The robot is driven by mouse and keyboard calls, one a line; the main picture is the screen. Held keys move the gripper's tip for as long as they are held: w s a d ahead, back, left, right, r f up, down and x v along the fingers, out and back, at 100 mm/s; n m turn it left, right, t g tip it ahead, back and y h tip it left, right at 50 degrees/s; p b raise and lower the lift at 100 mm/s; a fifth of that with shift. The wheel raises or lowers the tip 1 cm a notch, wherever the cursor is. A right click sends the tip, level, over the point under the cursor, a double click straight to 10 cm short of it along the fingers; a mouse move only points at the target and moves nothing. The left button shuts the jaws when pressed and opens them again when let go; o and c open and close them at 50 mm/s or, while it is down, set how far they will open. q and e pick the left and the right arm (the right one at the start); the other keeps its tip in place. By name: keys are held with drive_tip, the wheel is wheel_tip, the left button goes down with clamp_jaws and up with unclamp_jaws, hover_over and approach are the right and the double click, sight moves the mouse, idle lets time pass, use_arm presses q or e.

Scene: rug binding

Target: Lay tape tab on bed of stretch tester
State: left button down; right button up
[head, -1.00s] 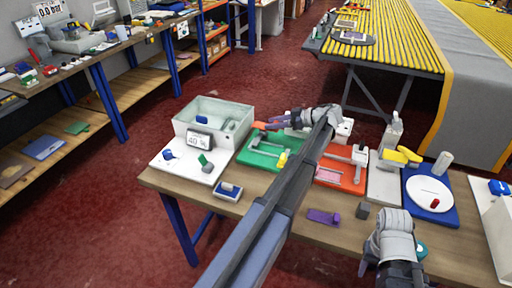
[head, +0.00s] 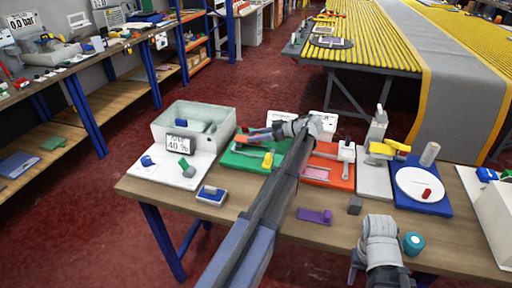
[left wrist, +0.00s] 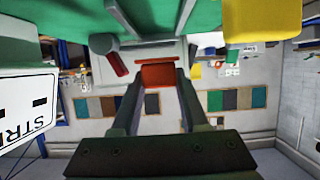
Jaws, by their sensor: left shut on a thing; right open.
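My left gripper (head: 250,137) reaches in over the green stretch tester (head: 240,160) and points left. It is shut on the orange-red tape tab (left wrist: 158,75), which shows between the fingertips in the left wrist view. In the head view the tab seems to be above the tester's back part; I cannot tell whether it touches the bed. The tester has a yellow handle (head: 267,160), also large at the top right of the left wrist view (left wrist: 262,20). My right gripper (head: 362,262) is open at the table's front; its fingers are mostly hidden.
A clear bin (head: 193,127) and a 40 % display (head: 179,145) stand left of the tester. A red-orange fixture (head: 330,172) stands to its right, then a blue board (head: 425,200) with a white disc. A purple piece (head: 314,216) lies in front.

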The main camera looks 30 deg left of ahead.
sight(256, 143)
use_arm(q)
drive_tip(key=shift+f+b, duration=1.7)
drive_tip(key=shift+f, duration=0.1)
drive_tip(key=shift+f+b, duration=0.35)
drive_tip(key=shift+s+f+b, duration=0.15)
drive_tip(key=shift+b, duration=0.15)
drive_tip(key=shift+d, duration=0.1)
